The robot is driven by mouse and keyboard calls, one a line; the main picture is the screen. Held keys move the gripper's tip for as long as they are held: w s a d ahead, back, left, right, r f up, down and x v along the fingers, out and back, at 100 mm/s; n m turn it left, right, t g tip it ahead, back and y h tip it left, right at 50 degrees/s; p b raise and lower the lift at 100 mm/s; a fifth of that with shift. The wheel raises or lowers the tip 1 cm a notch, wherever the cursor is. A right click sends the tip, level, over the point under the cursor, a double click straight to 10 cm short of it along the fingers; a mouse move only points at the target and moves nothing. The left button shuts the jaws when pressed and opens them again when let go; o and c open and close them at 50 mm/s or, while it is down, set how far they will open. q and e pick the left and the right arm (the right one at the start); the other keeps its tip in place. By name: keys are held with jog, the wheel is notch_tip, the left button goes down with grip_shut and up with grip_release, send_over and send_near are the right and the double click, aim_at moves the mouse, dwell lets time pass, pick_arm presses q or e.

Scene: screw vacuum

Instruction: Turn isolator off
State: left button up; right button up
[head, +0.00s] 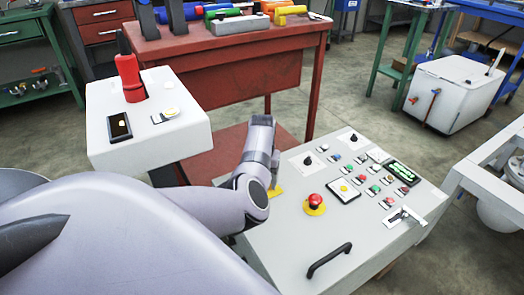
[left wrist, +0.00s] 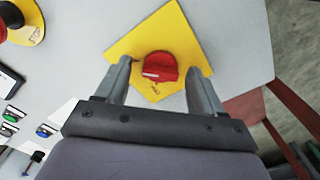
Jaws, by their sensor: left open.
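The isolator is a red rotary knob (left wrist: 160,67) on a square yellow plate (left wrist: 178,38), set on the light grey panel. In the head view, only a yellow edge of the plate (head: 275,192) shows beside my left arm; the knob is hidden. My left gripper (left wrist: 160,70) is open, with one finger on each side of the knob. Small gaps seem to remain between fingers and knob; contact cannot be told. In the head view its fingers are hidden behind my arm. My right gripper is not in view.
The control panel (head: 290,250) carries a red emergency stop (head: 315,201), several small buttons and switches, a green display (head: 403,171) and a black handle (head: 329,261). A white box with a red lever (head: 130,78) stands at left. A red workbench (head: 200,75) is behind.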

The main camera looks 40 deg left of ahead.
pick_arm(q)
jog(key=c, duration=1.1)
jog(key=shift+o, duration=0.2)
